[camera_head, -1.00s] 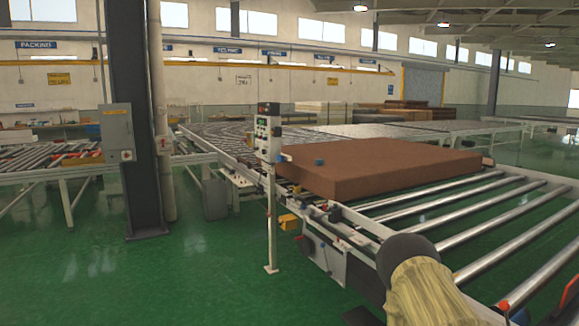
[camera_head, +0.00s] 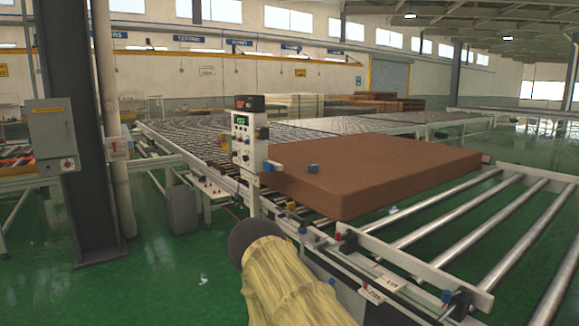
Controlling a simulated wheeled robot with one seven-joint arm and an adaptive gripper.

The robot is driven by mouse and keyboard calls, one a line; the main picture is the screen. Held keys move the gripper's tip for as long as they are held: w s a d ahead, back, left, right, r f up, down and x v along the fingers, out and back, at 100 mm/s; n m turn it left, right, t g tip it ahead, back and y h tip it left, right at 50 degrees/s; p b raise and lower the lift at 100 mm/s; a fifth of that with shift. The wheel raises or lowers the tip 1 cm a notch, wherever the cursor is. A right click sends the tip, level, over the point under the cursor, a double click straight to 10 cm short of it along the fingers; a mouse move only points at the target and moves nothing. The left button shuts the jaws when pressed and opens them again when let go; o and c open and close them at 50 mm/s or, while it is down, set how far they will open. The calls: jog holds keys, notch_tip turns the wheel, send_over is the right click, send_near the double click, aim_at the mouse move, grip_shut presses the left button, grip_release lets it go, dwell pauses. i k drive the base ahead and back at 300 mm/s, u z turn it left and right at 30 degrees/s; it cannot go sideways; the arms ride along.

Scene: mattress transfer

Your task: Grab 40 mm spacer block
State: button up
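A second blue piece (camera_head: 272,166) shows beside the control post, at the mattress's left corner. I cannot read a size on either, so I cannot tell which is the 40 mm spacer block. My arm, in a yellowish cover with a dark round end, reaches up from the bottom centre in front of the conveyor. No gripper fingers show.
A control box on a post (camera_head: 249,135) stands at the conveyor's near-left side. The roller conveyor (camera_head: 440,230) runs under the mattress and to the right, with bare rollers and a raised side rail. A dark column (camera_head: 75,120) stands left. Green floor (camera_head: 160,285) is open at lower left.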

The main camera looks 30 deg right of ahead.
aim_at(314, 168)
jog(key=z, duration=0.45)
jog(key=i, duration=1.85)
jog(key=z, duration=0.65)
